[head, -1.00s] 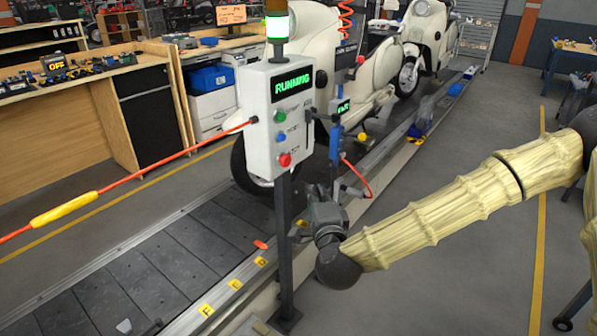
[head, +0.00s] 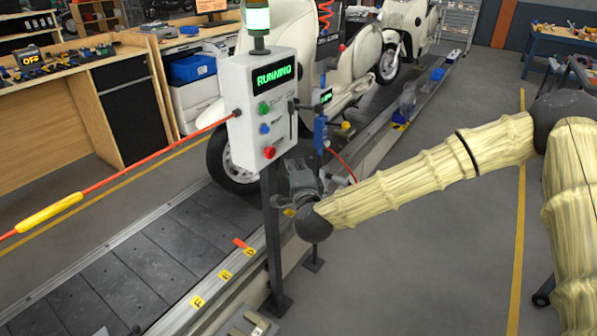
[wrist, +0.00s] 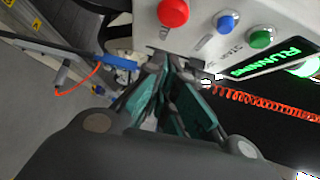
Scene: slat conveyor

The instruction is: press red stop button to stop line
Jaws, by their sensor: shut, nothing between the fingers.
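The red stop button (head: 269,153) is the lowest button on the white control box (head: 243,90), whose green display reads RUNNING. In the wrist view the red button (wrist: 173,12) is at the top, just beyond and above my fingertips. My gripper (wrist: 170,66) is shut and empty, pointing toward the box's lower edge. In the head view my gripper (head: 292,172) is beside the box's post, just below and right of the red button; its fingertips are hard to make out. I see no clear contact with the button. A blue button (head: 264,129) and a green button (head: 263,108) sit above the red one.
A dark post (head: 272,240) carries the box. An orange pull cord with a yellow sleeve (head: 50,212) runs left from the box. A blue hanging tool (head: 320,132) is close behind my gripper. The slat conveyor (head: 140,255) carries cream scooters.

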